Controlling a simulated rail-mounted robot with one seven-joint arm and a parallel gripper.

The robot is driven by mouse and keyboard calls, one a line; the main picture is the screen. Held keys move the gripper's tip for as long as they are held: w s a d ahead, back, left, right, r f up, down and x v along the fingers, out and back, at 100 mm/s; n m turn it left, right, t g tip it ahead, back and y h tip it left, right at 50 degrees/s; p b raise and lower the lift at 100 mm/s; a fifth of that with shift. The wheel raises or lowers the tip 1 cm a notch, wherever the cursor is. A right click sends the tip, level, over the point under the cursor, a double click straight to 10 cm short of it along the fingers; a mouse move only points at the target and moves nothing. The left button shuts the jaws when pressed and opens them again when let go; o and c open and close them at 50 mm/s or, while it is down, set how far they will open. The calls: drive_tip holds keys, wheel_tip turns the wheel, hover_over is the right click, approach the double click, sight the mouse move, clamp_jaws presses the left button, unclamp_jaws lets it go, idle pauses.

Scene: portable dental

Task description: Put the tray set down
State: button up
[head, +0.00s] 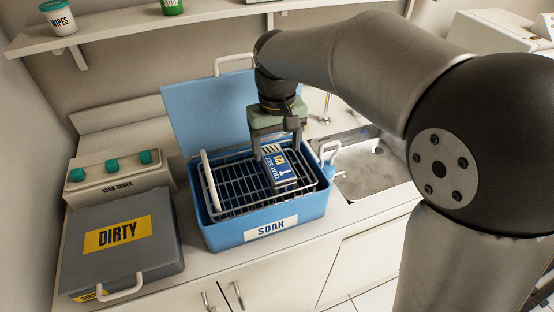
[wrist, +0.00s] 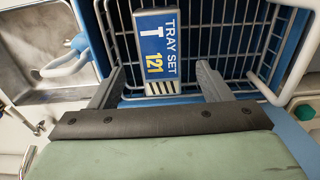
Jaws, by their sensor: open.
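The tray set (head: 279,172) is a small blue and white labelled pack. It lies in the wire basket (head: 232,181) of the blue SOAK box (head: 222,233). In the wrist view the tray set (wrist: 157,50) rests on the basket's wires, its label reading "TRAY SET T 121". My gripper (head: 276,145) is low over the basket. In the wrist view its two fingers (wrist: 160,85) are spread wide, one on each side of the tray set's near end, with gaps between. The fingers' depth relative to the pack is hard to tell.
The SOAK box's blue lid (head: 208,105) stands open behind it. A metal sink (head: 374,172) lies to the right. A shelf (head: 110,32) runs above.

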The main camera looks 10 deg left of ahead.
sight(277, 162)
wheel_tip(277, 162, up, 6)
drive_tip(key=f, duration=0.1)
drive_tip(key=s+d+f+m, duration=0.2)
drive_tip(key=s+d, duration=0.2)
drive_tip(key=d, duration=0.4)
drive_tip(key=s+d+f+m, duration=0.2)
drive_tip(key=s+d+f, duration=0.1)
drive_tip(key=d, duration=0.6)
drive_tip(key=s+d+f+m, duration=0.2)
drive_tip(key=s+d+f, duration=0.4)
drive_tip(key=s, duration=0.4)
drive_tip(key=shift+d+f, duration=0.35)
drive_tip(key=shift+d, duration=0.2)
